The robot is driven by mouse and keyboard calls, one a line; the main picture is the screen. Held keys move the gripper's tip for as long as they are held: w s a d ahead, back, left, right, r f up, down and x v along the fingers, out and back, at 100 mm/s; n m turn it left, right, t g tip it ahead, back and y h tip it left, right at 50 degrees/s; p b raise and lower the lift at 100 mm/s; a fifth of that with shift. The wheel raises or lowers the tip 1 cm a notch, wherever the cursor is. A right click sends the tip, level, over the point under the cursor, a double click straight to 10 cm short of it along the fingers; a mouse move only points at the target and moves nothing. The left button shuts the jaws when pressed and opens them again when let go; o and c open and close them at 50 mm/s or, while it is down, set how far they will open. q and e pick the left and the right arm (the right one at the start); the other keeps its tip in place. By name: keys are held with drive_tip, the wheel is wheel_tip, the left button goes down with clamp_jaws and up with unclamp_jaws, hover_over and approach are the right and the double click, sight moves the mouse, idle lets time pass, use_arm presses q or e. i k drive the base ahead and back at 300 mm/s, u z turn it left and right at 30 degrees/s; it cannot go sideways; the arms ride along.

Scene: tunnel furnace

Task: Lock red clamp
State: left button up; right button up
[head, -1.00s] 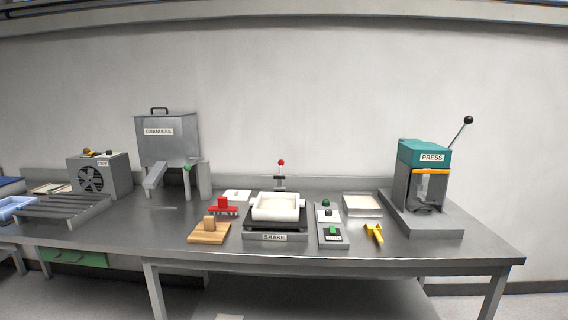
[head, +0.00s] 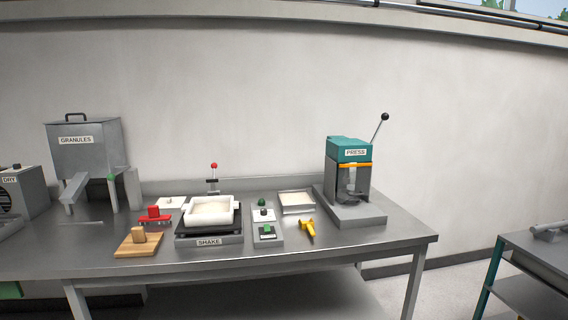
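A clamp lever with a red ball knob (head: 214,166) stands upright behind the shaker (head: 209,241), which is labelled SHAKE. A white tray-like mould (head: 190,219) with pale contents sits on the shaker's black plate. A separate red block-shaped piece (head: 154,214) lies on the table left of the shaker. I cannot tell from this distance which red part is the clamp or whether it is locked. Neither of my grippers is in view.
On the steel table (head: 330,250) are a wooden block on a board (head: 138,243), a button panel (head: 267,236), a yellow tool (head: 308,230), a shallow tray (head: 296,202) and the press (head: 350,185). The granules hopper (head: 85,150) stands left. Another table (head: 540,245) is at right.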

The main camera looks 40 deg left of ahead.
sight(212, 180)
drive_tip(key=z, duration=0.15)
drive_tip(key=i, duration=1.05)
drive_tip(key=u, duration=2.2)
